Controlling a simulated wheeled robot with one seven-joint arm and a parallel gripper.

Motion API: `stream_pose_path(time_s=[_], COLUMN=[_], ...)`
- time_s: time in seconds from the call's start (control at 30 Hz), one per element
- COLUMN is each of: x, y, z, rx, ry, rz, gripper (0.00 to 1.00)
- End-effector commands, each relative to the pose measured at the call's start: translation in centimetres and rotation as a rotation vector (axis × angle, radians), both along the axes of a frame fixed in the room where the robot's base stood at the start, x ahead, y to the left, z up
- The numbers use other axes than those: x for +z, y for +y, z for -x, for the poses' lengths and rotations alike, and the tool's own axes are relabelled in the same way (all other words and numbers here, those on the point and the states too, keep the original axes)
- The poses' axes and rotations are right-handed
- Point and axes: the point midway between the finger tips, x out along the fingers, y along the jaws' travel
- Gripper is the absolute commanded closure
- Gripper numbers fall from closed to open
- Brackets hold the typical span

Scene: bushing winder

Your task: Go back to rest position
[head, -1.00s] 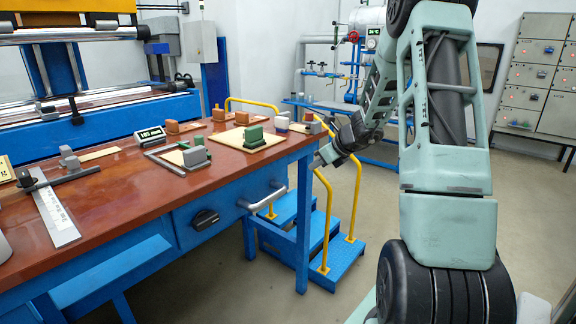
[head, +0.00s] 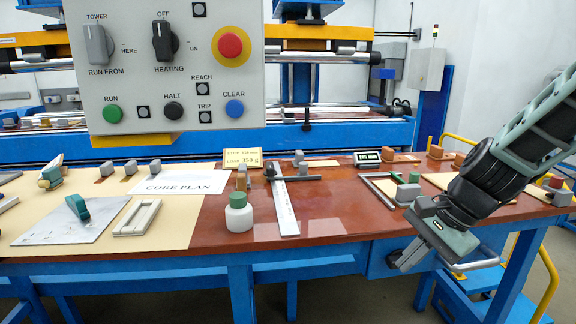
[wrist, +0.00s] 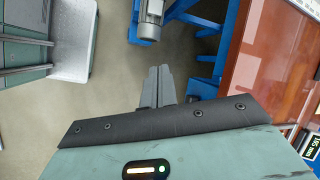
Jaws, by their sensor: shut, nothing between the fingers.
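My gripper (head: 406,256) is at the right in the head view, in front of the bench's front edge, pointing down and to the left. Its fingers are together with nothing between them. In the wrist view my gripper (wrist: 157,84) points away over the grey floor, beside the bench. The bench (head: 320,228) has a red-brown top and a blue frame, and its top also shows at the right of the wrist view (wrist: 275,60).
A control panel (head: 180,70) with knobs and buttons hangs over the bench at upper left. Blue steps (head: 470,290) with yellow rails stand at right.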

Motion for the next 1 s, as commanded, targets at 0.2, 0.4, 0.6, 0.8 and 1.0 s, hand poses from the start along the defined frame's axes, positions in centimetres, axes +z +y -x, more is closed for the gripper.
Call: stream_pose_path(time_s=[0.2, 0.4, 0.6, 0.8, 1.0], x=[1.9, 2.5, 2.7, 2.7, 2.7], y=[8.4, 10.1, 10.1, 10.1, 10.1], z=[10.9, 17.9, 20.3, 20.4, 20.4], rx=[0.827, 1.411, 1.655, 1.663, 1.663], ry=[-0.130, -0.244, -0.295, -0.295, -0.295], rz=[0.215, 0.362, 0.425, 0.427, 0.427], gripper=[1.00, 1.00, 1.00, 1.00, 1.00])
